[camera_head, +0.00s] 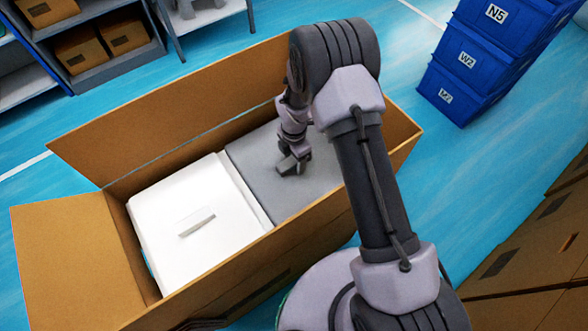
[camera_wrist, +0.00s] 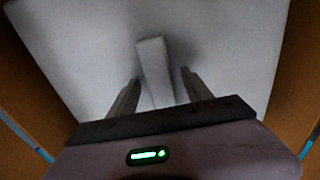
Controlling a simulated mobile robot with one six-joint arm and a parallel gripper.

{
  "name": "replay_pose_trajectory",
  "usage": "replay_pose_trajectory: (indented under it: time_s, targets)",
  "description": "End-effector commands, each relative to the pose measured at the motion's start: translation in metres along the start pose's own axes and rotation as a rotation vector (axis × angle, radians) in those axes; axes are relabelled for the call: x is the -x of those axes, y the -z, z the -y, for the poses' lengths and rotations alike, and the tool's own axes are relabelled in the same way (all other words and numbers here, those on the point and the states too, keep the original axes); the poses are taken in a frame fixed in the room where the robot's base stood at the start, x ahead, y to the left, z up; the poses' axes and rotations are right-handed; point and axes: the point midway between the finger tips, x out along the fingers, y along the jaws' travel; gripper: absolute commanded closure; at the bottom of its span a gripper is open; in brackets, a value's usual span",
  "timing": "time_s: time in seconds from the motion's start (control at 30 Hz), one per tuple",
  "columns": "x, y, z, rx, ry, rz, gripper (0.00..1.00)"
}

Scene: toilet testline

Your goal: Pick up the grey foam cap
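The grey foam cap (camera_head: 252,165) lies in the right half of a long open cardboard box (camera_head: 75,270). In the wrist view the cap (camera_wrist: 80,45) fills most of the picture, with a raised bar-like handle (camera_wrist: 154,62) on top. My gripper (camera_head: 291,167) is low over the cap, pointing down. In the wrist view my gripper (camera_wrist: 160,78) is open, one finger on each side of the handle, with gaps between fingers and handle. The arm hides part of the cap in the head view.
A white block (camera_head: 185,205) with a similar raised bar fills the box's left half. The cardboard walls and flaps rise around both. Blue stacked crates (camera_head: 480,55) stand at the upper right. Shelves with cartons (camera_head: 100,45) stand at the upper left.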

Motion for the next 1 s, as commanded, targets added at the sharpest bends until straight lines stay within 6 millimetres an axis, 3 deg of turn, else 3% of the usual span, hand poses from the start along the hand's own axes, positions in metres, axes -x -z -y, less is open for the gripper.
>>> replay_pose_trajectory:
  time_s: [0.03, 0.3, 1.0]
  targets:
    - [0.0005, 0.0001, 0.0001, 0.000, 0.000, 0.000, 0.50]
    - [0.0007, 0.0001, 0.0002, 0.000, 0.001, 0.000, 1.00]
    - [0.0008, 0.0001, 0.0001, 0.000, 0.000, 0.000, 1.00]
